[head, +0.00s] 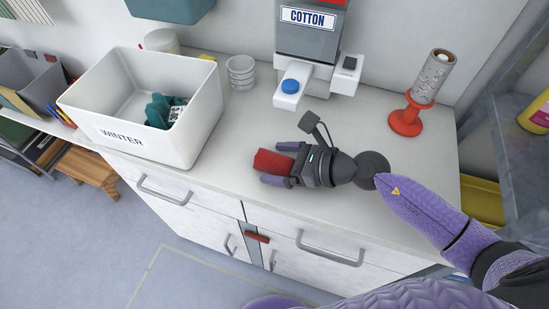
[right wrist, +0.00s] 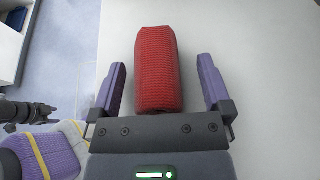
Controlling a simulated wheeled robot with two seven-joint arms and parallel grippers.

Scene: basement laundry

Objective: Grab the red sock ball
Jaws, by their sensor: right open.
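The red sock ball (head: 271,162) lies on the white counter (head: 243,118), near its front edge. In the right wrist view the sock ball (right wrist: 157,72) is a red knitted roll. My right gripper (head: 281,164) is open around it, with one purple finger on each side. In the right wrist view the right gripper (right wrist: 162,88) shows a gap between the sock ball and each finger. My left gripper is not identifiable in the head view.
A white bin marked WINTER (head: 123,138) with teal and patterned items stands to the left. Bare counter lies around the sock ball.

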